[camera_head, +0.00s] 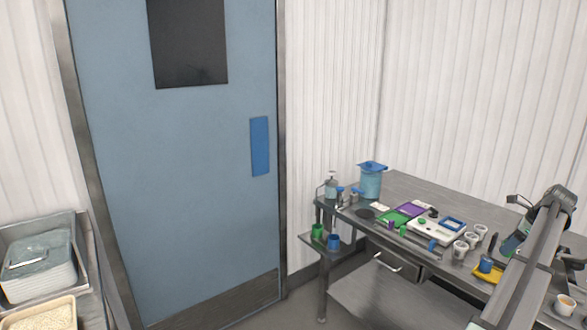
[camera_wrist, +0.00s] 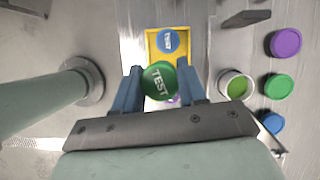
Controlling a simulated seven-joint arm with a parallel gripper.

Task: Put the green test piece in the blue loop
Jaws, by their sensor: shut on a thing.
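My gripper (camera_wrist: 160,74) is shut on the green test piece (camera_wrist: 158,82), a round green piece with TEST in white on its face. Its two blue fingers hold it from either side. In the head view my arm reaches in at the right, and the fingers and held piece cannot be made out there. A blue square frame (camera_head: 452,224), which may be the blue loop, lies on a white board (camera_head: 432,233) on the metal table. In the wrist view a yellow tray (camera_wrist: 152,50) with a round blue TEST piece (camera_wrist: 168,41) lies just beyond the held piece.
In the wrist view a white cup (camera_wrist: 236,84) and purple (camera_wrist: 285,43), green (camera_wrist: 278,86) and blue (camera_wrist: 272,122) round pieces are at the right. On the table stand white cups (camera_head: 471,240), a blue-lidded container (camera_head: 370,182) and small bottles (camera_head: 331,187). The table's back (camera_head: 430,191) is clear.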

